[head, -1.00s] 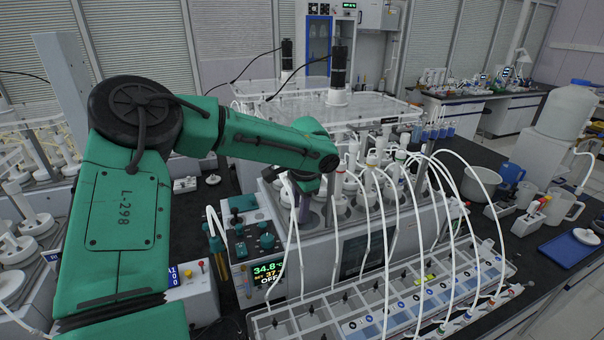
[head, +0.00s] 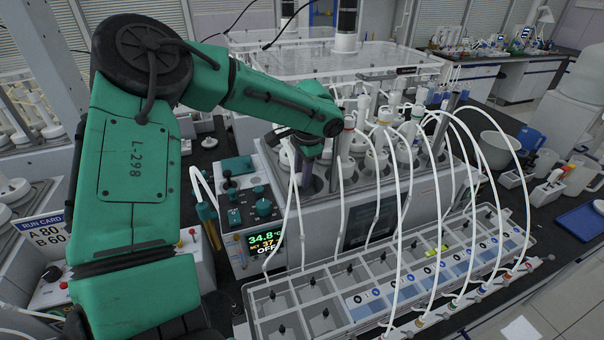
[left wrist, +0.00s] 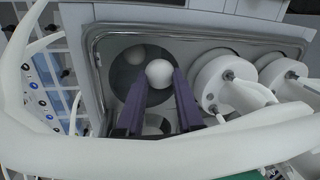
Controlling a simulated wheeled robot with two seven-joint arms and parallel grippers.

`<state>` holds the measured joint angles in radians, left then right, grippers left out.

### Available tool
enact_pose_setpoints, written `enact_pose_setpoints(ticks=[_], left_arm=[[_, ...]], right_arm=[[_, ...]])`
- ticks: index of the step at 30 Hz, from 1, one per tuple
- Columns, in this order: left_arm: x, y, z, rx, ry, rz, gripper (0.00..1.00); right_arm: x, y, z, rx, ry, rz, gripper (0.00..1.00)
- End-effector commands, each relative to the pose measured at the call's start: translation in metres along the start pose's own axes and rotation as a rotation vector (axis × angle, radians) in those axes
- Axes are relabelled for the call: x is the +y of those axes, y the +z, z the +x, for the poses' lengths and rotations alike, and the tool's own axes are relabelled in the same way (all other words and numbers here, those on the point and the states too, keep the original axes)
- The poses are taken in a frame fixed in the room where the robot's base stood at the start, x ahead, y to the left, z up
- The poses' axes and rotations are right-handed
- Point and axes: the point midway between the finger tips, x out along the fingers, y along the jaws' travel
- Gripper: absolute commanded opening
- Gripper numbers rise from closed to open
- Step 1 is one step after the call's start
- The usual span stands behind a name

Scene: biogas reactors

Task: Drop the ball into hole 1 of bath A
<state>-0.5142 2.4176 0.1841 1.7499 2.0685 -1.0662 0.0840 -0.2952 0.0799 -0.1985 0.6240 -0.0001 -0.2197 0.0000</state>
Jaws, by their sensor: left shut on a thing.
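My left gripper (left wrist: 161,100) has purple fingers shut on a white ball (left wrist: 159,73). The ball is at the fingertips, in front of a round dark hole (left wrist: 126,72) in the bath's top. Whether it is above the rim or partly inside, I cannot tell. In the head view the left gripper (head: 300,160) points down at the left end of the bath (head: 300,222), whose display reads 34.8. The ball is hidden there. The bath's letter and the hole's number are not readable. My right gripper is not in view.
Capped white bottles (left wrist: 222,83) fill the holes beside this one. A pale round shape (left wrist: 134,53) shows at the hole's far side. White tubes (head: 398,190) arch from the bottles to a compartment tray (head: 330,268) in front. One tube crosses close in the wrist view.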

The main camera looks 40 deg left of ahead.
Motion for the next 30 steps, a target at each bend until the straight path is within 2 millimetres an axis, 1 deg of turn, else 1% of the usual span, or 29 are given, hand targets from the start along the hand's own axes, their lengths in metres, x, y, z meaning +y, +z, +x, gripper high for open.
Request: enact_pose_setpoints(ticks=[2,3,5,14,17,20,23,27,30], left_arm=[[0.000,0.000,-0.001,0.000,0.000,0.000,0.00],[0.000,0.000,-0.001,0.000,0.000,0.000,0.48],[0.000,0.000,-0.001,0.000,0.000,0.000,0.70],[0.000,0.000,-0.002,0.000,0.001,-0.001,0.71],[0.000,-0.001,-0.008,0.004,0.000,-0.002,0.71],[0.000,-0.002,-0.026,0.008,0.000,-0.003,0.71],[0.000,-0.001,-0.053,0.008,0.000,-0.003,0.71],[-0.001,-0.001,-0.097,0.006,0.000,-0.003,0.71],[-0.001,-0.001,-0.122,0.003,0.001,-0.002,0.71]], right_arm=[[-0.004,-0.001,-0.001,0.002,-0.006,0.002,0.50],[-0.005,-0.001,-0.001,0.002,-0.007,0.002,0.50],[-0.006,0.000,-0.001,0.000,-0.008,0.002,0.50],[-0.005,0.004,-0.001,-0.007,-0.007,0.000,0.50],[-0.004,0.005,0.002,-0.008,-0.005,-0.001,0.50],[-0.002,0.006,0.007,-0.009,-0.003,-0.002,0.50],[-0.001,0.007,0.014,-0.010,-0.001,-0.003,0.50],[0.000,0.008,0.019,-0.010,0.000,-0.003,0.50],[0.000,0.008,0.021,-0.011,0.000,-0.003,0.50]])
